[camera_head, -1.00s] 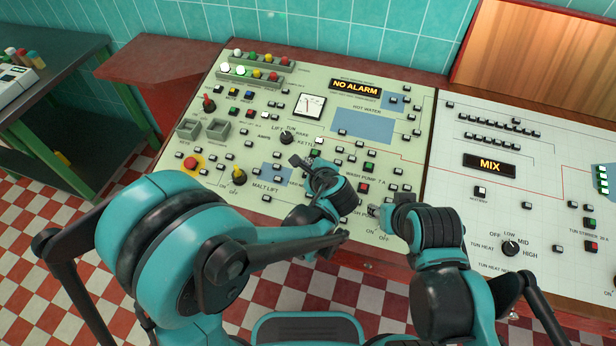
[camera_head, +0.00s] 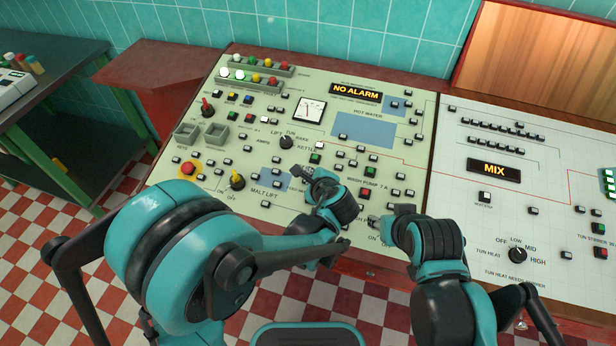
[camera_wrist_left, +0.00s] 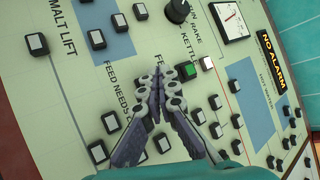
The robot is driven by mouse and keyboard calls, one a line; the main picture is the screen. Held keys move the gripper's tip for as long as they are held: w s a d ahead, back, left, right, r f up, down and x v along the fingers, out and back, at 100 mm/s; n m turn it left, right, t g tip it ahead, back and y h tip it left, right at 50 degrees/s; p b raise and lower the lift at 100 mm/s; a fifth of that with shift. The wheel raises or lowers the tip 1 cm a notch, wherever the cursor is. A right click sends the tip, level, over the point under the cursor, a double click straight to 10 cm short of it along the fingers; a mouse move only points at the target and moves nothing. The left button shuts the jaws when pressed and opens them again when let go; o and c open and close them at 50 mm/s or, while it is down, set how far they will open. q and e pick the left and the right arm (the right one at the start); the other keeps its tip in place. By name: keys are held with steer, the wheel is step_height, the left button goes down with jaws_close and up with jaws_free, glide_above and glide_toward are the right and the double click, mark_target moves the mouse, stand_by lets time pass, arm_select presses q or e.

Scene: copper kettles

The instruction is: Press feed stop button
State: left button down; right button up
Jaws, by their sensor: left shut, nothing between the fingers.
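The cream control panel (camera_head: 232,150) carries many small buttons. My left gripper (camera_head: 307,172) is shut and empty, its fingertips at the panel by a green button (camera_head: 315,158). In the left wrist view the gripper (camera_wrist_left: 166,76) points at the panel beside that green button (camera_wrist_left: 187,72); a lit white button (camera_wrist_left: 206,63) is just beyond. A partly covered label starting "FE" lies near the tips. I cannot pick out the feed stop button; the fingers hide that spot. Whether the tips touch the panel cannot be told. My right gripper (camera_head: 386,220) is over the panel's front edge, its fingers unclear.
Small buttons stand close around the left fingertips. A second panel with a MIX display (camera_head: 494,169) is on the right.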

arm_select(q)
steer(key=shift+f, duration=0.15)
stand_by(0.6)
steer(key=shift+w+f+b, duration=0.1)
steer(key=shift+f+b, duration=0.2)
steer(key=shift+b, duration=0.15)
steer(key=shift+f+b, duration=0.35)
stand_by(0.4)
steer(key=shift+r, duration=0.2)
steer(key=shift+r+p, duration=0.6)
steer(key=r+p, duration=0.2)
steer(key=s+r+p, duration=0.1)
steer(key=r, duration=0.2)
steer(key=shift+a+p, duration=0.15)
steer(key=shift+p, duration=0.25)
steer(key=shift+f, duration=0.1)
